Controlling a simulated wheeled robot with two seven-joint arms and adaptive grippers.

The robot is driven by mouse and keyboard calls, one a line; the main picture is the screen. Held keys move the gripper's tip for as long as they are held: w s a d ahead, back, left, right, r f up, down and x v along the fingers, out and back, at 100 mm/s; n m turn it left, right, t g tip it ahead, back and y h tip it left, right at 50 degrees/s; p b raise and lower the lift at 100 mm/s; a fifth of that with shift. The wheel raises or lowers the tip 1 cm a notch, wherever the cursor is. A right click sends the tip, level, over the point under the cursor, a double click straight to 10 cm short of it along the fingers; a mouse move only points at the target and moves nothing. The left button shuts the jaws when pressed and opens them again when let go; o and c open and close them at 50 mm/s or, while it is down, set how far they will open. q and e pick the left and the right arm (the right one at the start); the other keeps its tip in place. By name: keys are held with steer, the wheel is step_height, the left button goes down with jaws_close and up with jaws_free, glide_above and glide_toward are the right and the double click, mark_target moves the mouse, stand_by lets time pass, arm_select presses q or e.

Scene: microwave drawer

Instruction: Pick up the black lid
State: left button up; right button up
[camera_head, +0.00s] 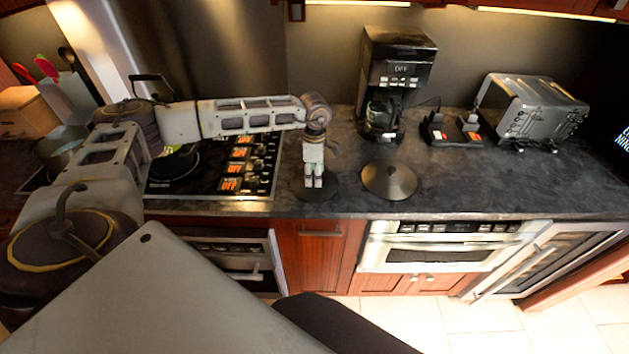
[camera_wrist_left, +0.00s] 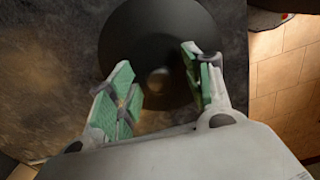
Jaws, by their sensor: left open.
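The black lid (camera_head: 327,190) is a dark round disc lying flat on the dark countertop, partly hidden by my left gripper in the head view. In the left wrist view the lid (camera_wrist_left: 158,35) fills the upper middle, with a small, blurry, lighter knob (camera_wrist_left: 158,80) near its centre. My left gripper (camera_head: 313,186) points down over the lid. Its green-padded fingers (camera_wrist_left: 158,92) are open, one on each side of the knob, with visible gaps between. I cannot tell how high the fingertips are above the lid. My right gripper is not in view.
A second, greyer round lid (camera_head: 389,180) lies just right of my left gripper. A coffee maker (camera_head: 397,75) stands behind, and a toaster (camera_head: 535,105) stands farther right. The cooktop (camera_head: 215,165) is to the left. The counter's front edge (camera_head: 450,215) is close.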

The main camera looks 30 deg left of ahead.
arm_select(q)
steer(key=shift+f, duration=0.15)
stand_by(0.3)
jaws_close()
